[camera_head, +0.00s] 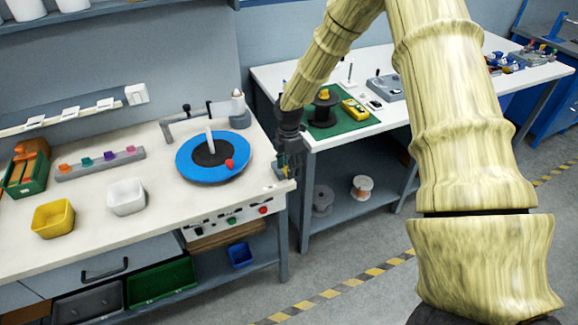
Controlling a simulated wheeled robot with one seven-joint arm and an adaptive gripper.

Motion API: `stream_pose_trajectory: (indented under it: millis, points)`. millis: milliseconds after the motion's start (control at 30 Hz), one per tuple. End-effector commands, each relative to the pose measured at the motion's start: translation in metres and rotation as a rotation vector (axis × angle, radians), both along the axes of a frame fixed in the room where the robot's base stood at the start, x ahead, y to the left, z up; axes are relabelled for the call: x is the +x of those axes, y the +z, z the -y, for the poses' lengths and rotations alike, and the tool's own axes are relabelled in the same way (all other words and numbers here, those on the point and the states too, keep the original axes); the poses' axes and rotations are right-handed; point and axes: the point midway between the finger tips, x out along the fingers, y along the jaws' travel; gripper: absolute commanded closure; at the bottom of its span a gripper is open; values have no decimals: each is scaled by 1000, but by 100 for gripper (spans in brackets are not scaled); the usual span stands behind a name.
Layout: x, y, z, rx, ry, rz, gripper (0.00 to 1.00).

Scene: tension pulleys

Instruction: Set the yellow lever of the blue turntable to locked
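The blue turntable (185,160) lies flat on the left workbench. It has a black centre (208,155), an upright white post and a red knob (229,163) near its front right edge. My gripper (289,168) points down at the bench's right end, to the right of the turntable and apart from it. A small yellow spot (284,172) shows beside my fingers; I cannot tell whether it is the yellow lever. No lever shows clearly on the turntable. The fingers are dark and small, so their opening is unclear.
A grey bracket arm (178,127) stands behind the turntable. White (126,197) and yellow (53,218) bins are to its left. A control strip with buttons (231,219) runs along the bench front. A second table with a green mat (345,128) stands at right.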

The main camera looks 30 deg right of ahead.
Motion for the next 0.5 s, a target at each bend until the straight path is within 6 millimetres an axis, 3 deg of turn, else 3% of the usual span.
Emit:
stream_pose_trajectory:
  millis: [267, 500]
  points:
    - [0, 5, -1, 1, 0, 0, 56]
    - [1, 37, 0, 1, -1, 3, 56]
